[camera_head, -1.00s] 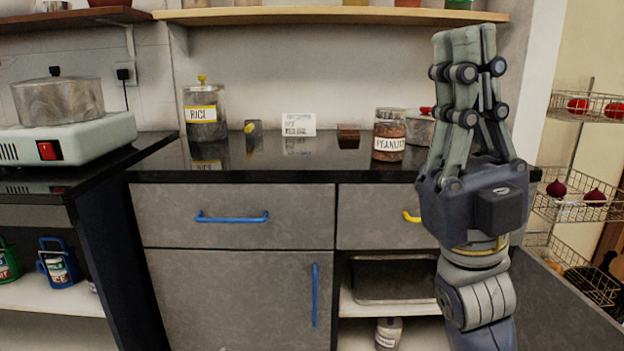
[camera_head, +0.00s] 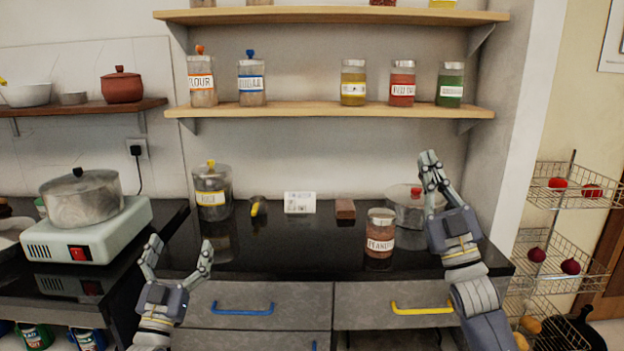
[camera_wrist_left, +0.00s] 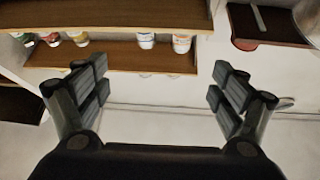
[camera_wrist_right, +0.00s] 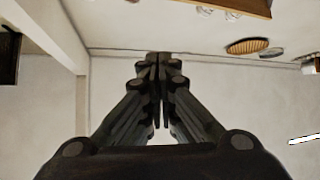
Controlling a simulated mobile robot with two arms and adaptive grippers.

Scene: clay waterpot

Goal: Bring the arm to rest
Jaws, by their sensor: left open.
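My left gripper (camera_head: 180,250) is at the lower left in the head view, in front of the dark counter. Its two fingers stand wide apart with nothing between them. The left wrist view (camera_wrist_left: 158,90) also shows the fingers apart and empty. My right gripper (camera_head: 430,158) points up in front of the right end of the counter and hides part of a lidded pot (camera_head: 405,210). Its fingers are together. The right wrist view (camera_wrist_right: 160,60) shows them meeting, with nothing seen between them.
A peanut jar (camera_head: 380,236) stands left of my right gripper. A rice jar (camera_head: 212,190) and small items stand at the counter's back. A stove (camera_head: 95,235) with a pot is at left, a wire rack (camera_head: 560,200) at right. Shelves hold labelled jars and a red-brown lidded pot (camera_head: 123,88).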

